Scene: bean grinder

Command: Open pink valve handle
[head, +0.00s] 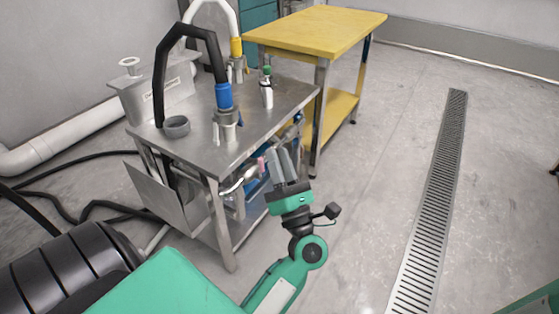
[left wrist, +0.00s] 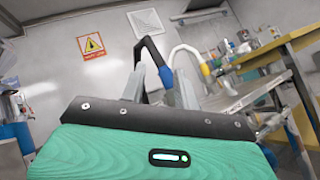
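The pink valve handle (head: 261,164) shows as a small pink piece at the right side of the steel table, just below the tabletop, at the end of a pale pipe. My left gripper (head: 280,160) is just right of it in the head view, fingers pointing up. Its two grey fingers are apart with nothing seen between them; the left wrist view (left wrist: 160,82) also shows the gap. I cannot tell whether a finger touches the handle. The handle is not discernible in the left wrist view. My right gripper is not in view.
The steel table (head: 195,137) carries a blue-collared black hose (head: 224,96), a grey ring (head: 176,126) and a bottle (head: 267,95). A yellow table (head: 320,30) stands behind. Floor around the drain grate (head: 432,200) is clear.

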